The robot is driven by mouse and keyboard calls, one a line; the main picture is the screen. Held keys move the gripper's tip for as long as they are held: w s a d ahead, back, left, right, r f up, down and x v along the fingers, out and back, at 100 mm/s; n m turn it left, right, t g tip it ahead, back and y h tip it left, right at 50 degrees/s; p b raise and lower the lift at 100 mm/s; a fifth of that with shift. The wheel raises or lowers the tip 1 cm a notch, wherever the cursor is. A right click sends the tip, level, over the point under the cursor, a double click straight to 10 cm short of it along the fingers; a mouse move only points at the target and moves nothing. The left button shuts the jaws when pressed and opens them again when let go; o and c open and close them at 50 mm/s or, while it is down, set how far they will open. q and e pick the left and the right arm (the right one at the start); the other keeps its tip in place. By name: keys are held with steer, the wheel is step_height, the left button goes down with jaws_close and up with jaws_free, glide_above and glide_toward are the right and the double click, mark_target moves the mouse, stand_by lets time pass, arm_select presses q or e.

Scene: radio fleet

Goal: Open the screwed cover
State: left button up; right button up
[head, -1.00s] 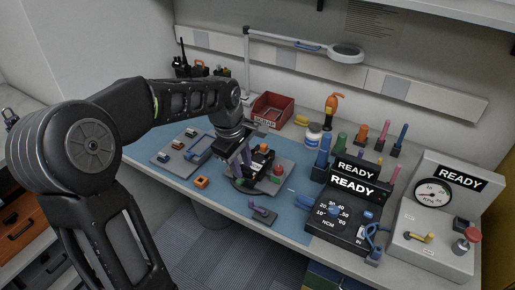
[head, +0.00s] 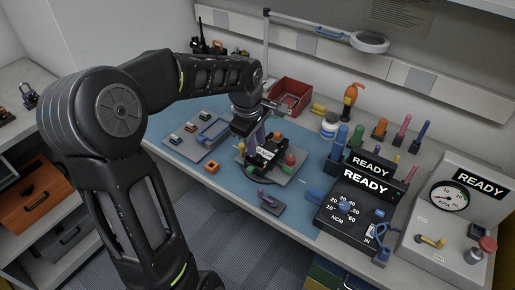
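A dark radio-like unit (head: 271,158) lies on a grey fixture plate (head: 290,173) on the blue mat, with an orange-red knob (head: 290,159) and a green part (head: 275,169) beside it. A screwed cover cannot be made out at this size. My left gripper (head: 257,143) points down at the unit's far left side, very close to it. Something purple shows at its fingers; I cannot tell whether it is a held tool or part of the gripper. The fingertips are partly hidden. My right gripper is not in view.
A purple piece on a grey base (head: 270,201) and an orange block (head: 212,167) lie on the blue mat (head: 235,185). A grey tray (head: 205,142) is left, a red bin (head: 291,95) behind. Black READY box (head: 350,205) and gauge box (head: 450,225) stand right.

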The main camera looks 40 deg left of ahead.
mark_target(257, 162)
arm_select(q)
steer(key=shift+w+f, duration=0.2)
steer(key=shift+f, duration=0.7)
steer(key=shift+w+f, duration=0.15)
steer(key=shift+f, duration=0.75)
jaws_close()
